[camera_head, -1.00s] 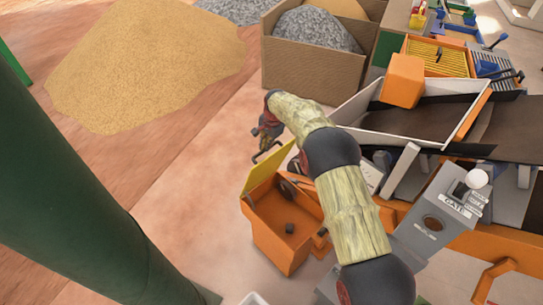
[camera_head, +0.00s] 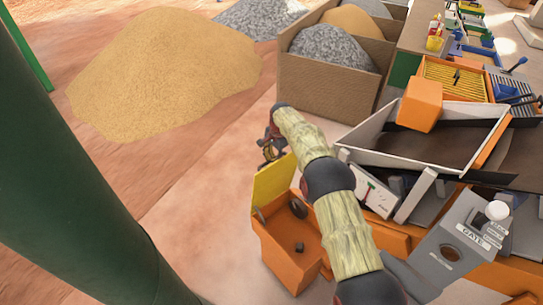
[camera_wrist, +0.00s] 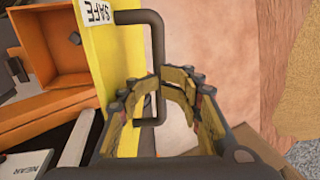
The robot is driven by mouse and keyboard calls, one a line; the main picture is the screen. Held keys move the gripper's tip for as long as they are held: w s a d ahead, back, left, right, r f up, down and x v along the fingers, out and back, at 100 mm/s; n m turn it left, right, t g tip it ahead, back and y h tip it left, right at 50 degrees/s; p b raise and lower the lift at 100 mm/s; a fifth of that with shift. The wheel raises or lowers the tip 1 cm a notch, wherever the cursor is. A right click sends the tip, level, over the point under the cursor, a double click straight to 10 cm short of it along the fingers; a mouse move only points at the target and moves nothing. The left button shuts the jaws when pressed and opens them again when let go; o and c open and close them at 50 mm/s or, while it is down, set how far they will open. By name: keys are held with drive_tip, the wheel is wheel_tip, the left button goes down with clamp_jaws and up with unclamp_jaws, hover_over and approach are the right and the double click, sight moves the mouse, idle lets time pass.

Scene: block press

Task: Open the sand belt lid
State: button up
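The yellow lid (camera_head: 272,182) stands raised, roughly upright, along the far left edge of the orange box (camera_head: 288,262), so the box's inside shows. In the wrist view the lid (camera_wrist: 117,62) is seen steeply from one side, with a white SAFE label. A dark bent-bar handle (camera_wrist: 157,45) sticks out from its outer face. My gripper (camera_wrist: 160,85) is at this handle. Its two fingers lie on either side of the bar and come together on it. In the head view my gripper (camera_head: 272,147) is just beyond the lid, small and partly hidden.
The orange machine frame with a grey GATE panel (camera_head: 462,238) stands right of the box. A green post (camera_head: 70,170) fills the left. The floor left of the lid is clear.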

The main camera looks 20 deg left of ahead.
drive_tip(key=shift+o, duration=0.3)
wheel_tip(320, 180, down, 2)
drive_tip(key=shift+s+d, duration=0.15)
drive_tip(key=shift+r, duration=0.3)
